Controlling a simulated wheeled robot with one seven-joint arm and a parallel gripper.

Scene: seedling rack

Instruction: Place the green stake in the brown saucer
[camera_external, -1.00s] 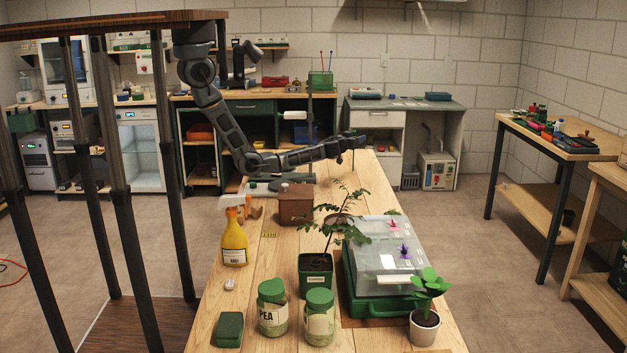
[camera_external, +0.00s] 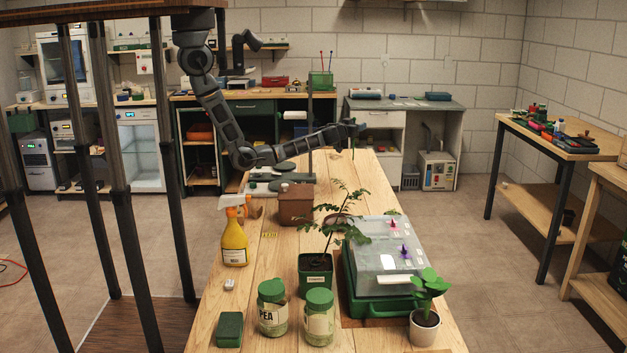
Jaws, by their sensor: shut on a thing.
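My gripper (camera_external: 354,129) is at the far end of the long wooden table, held above it at the end of my outstretched arm. It is shut on a thin, dark greenish piece, the green stake (camera_external: 353,142), which shows only as a small sliver below the fingers. A brown, dish-like thing, apparently the brown saucer (camera_external: 338,219), lies on the table behind the leafy potted plant. The plant partly hides it. My gripper is well beyond the saucer and higher than it.
The table (camera_external: 270,270) also holds a brown box (camera_external: 296,206), a yellow spray bottle (camera_external: 235,243), a plant in a green pot (camera_external: 315,277), a green case with a clear lid (camera_external: 375,303), two jars and a white-potted plant. The far right of the table is clear.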

